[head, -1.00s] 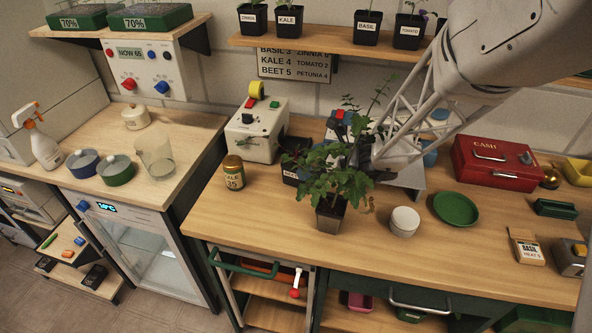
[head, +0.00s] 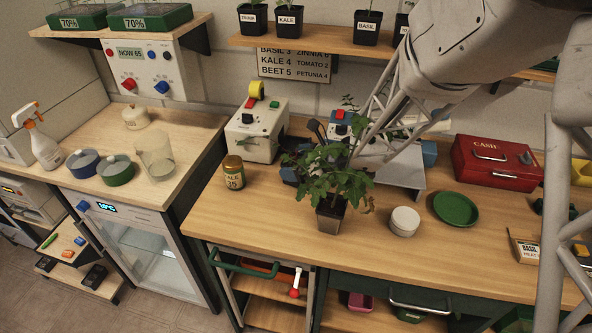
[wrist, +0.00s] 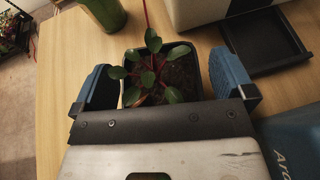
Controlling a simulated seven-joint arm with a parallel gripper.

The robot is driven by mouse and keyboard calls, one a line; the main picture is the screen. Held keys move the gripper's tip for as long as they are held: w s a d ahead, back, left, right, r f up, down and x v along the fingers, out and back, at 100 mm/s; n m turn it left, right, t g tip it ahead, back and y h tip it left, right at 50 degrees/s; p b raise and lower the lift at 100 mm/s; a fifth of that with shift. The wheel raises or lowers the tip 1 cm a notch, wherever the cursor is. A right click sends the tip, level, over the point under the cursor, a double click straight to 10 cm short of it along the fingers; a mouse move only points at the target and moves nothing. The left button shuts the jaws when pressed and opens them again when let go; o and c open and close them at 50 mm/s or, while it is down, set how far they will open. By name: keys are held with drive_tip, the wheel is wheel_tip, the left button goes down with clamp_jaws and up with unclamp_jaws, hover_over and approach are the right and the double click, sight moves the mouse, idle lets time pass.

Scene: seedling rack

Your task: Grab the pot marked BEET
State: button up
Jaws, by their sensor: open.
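In the wrist view a black square pot (wrist: 185,75) holds a small plant with red stems and dark green leaves. Its label does not show there. My gripper (wrist: 162,72) is open, with one blue finger on each side of the pot; I cannot tell whether either touches it. In the head view my gripper (head: 292,171) is low over the bench, left of and behind a tall leafy plant (head: 335,183) in a dark pot (head: 330,216). That foliage and my gripper hide most of the red-stemmed plant's pot.
A jar (head: 234,173) stands left of my gripper, and a white device (head: 257,130) stands behind it. A white round tub (head: 404,221), a green saucer (head: 456,208) and a red cash box (head: 497,162) are to the right. Labelled pots stand on the shelf (head: 330,45) above.

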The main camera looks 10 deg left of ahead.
sight(296, 161)
drive_tip(key=shift+c, duration=0.3)
drive_tip(key=c, duration=1)
drive_tip(key=shift+r, duration=0.15)
drive_tip(key=shift+r, duration=4.9)
